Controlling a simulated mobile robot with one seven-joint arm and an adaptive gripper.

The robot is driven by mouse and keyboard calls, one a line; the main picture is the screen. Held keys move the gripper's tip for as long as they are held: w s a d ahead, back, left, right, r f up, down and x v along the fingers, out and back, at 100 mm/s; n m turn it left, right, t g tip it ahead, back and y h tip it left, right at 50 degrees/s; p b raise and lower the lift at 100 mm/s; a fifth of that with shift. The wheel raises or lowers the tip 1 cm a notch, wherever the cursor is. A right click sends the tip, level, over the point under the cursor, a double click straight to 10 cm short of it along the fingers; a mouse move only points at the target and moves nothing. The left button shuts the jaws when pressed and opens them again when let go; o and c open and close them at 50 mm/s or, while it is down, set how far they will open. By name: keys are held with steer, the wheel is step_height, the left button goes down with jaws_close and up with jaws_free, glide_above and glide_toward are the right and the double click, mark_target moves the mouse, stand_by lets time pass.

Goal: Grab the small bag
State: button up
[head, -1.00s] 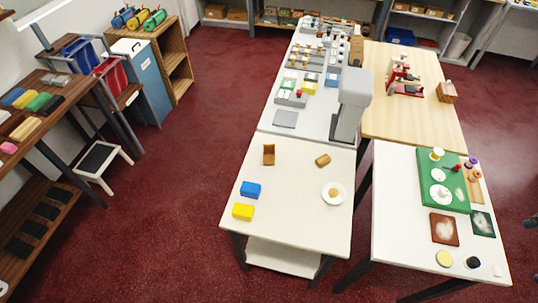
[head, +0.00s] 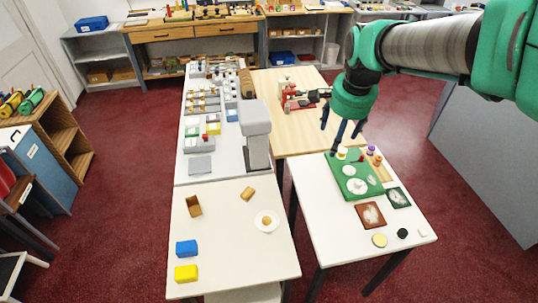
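No thing is clearly recognisable as a small bag. The nearest in look is a small tan-brown lump (head: 247,193) on the white front table (head: 235,250); it is too small to tell whether it is a bag. My gripper (head: 341,134) hangs from the green and grey arm at the right, fingers pointing down and spread apart with nothing seen between them. In the picture it is over the far end of the green board (head: 346,184) on the right white table, well to the right of the tan lump. Its height above the board is unclear.
The front table also bears a brown open holder (head: 193,206), a white plate (head: 266,229) with a tan item, a blue block (head: 186,248) and a yellow block (head: 186,273). A grey machine (head: 256,135) stands behind. Red floor at the left is clear.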

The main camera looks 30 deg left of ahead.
steer(key=a+f+p, duration=0.1)
steer(key=a+f, duration=0.2)
steer(key=a, duration=0.5)
steer(key=a+f, duration=0.3)
steer(key=a, duration=0.4)
steer(key=m+g+h+p, duration=0.2)
steer(key=m+p, duration=0.1)
glide_above(192, 199)
steer(key=s+d, duration=0.2)
steer(key=d, duration=0.1)
step_height(192, 199, down, 28)
steer(key=shift+w+a+r, duration=0.2)
steer(key=shift+w+a, duration=0.05)
steer(key=shift+w, duration=0.05)
steer(key=shift+f, duration=4.25)
steer(key=shift+f, duration=0.15)
steer(key=shift+a+f, duration=0.1)
steer(key=shift+f, duration=2.4)
